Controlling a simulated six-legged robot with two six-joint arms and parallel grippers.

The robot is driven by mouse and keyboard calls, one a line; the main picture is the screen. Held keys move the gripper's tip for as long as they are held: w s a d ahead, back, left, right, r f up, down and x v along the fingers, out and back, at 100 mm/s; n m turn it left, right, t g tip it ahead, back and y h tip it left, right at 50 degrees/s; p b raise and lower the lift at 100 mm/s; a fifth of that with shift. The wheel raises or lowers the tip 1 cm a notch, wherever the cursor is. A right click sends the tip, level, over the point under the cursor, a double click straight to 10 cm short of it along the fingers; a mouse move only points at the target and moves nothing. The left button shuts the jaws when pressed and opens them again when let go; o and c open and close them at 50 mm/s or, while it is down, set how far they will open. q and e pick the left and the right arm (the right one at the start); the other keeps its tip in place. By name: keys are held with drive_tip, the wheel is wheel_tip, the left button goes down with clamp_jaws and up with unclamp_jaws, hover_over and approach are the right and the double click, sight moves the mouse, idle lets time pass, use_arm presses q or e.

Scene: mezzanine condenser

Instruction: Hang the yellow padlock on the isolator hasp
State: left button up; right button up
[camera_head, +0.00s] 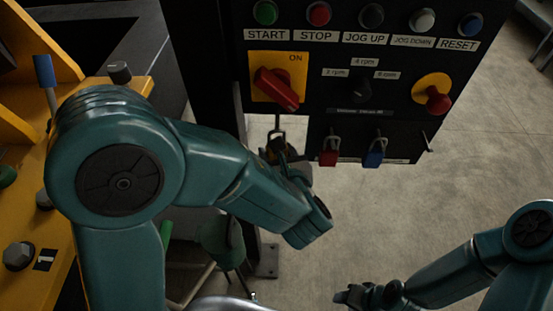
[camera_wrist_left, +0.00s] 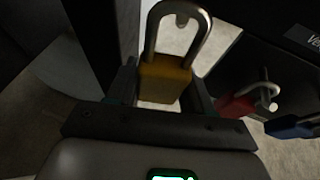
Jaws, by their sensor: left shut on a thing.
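The yellow padlock (camera_wrist_left: 165,82) is upright between the fingers of my left gripper (camera_wrist_left: 162,100), which is shut on its body. Its steel shackle points up, and a grey metal end shows inside the loop. I cannot tell whether the shackle is around it or only in front of it. In the head view my left gripper (camera_head: 284,150) is just below the red isolator switch (camera_head: 276,90) on its yellow plate (camera_head: 295,63). The hasp is hard to separate from the shackle there. My right gripper (camera_head: 368,296) is low, apart from the panel; its jaws are unclear.
A red padlock (camera_head: 329,157) and a blue padlock (camera_head: 375,154) hang on pegs right of my left gripper. An empty peg (camera_head: 428,143) is farther right. The black panel (camera_head: 325,100) carries buttons and a red emergency knob (camera_head: 438,99). Open floor lies below it.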

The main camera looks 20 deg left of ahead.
use_arm(q)
drive_tip(key=shift+w+a, duration=0.25)
drive_tip(key=shift+w, duration=0.25)
drive_tip(key=shift+w+a+f+b, duration=0.15)
drive_tip(key=shift+w+f+b, duration=0.1)
drive_tip(key=shift+w, duration=0.35)
drive_tip(key=shift+w+a+f+b, duration=0.2)
drive_tip(key=shift+w, duration=0.45)
drive_tip(key=shift+w+a+f+b, duration=0.15)
drive_tip(key=shift+w+f+b, duration=0.1)
drive_tip(key=shift+w, duration=0.35)
drive_tip(key=o, duration=1.2)
